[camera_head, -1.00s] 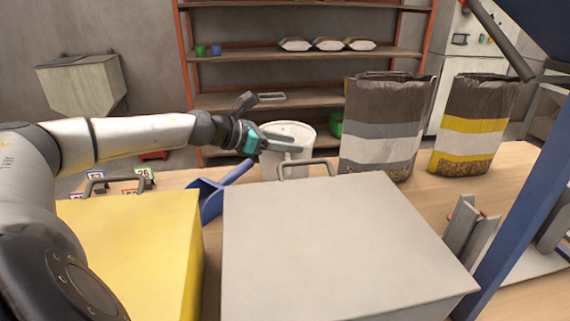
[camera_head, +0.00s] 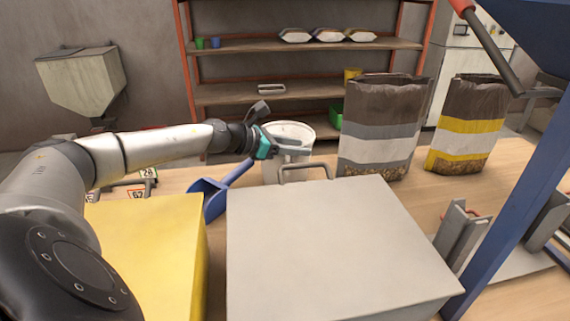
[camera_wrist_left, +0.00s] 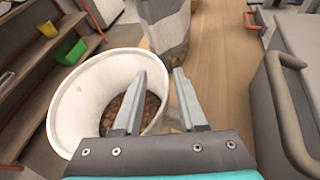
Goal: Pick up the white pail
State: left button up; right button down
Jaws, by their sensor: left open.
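The white pail (camera_head: 271,171) stands on the wooden table behind the grey box. In the left wrist view the pail (camera_wrist_left: 70,119) is open at the top and has brown contents inside. My left gripper (camera_head: 290,147) is at the pail's near right rim, its fingers partly overlapping the pail in view. In the left wrist view the gripper (camera_wrist_left: 160,85) is open, one finger over the pail's mouth and the other outside its right side. Whether a finger touches the wall I cannot tell. My right gripper is not in view.
A grey box (camera_head: 330,240) with a handle and a yellow box (camera_head: 150,250) stand in front. A blue scoop (camera_head: 213,200) lies left of the pail. Two open bags, one grey-banded (camera_head: 380,125) and one yellow-banded (camera_head: 467,125), stand to the right. A blue post (camera_head: 520,190) rises at the right.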

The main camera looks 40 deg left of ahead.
pick_arm(q)
jog(key=shift+w, duration=0.1)
jog(key=shift+c, duration=0.2)
grip_shut()
dwell(1.3)
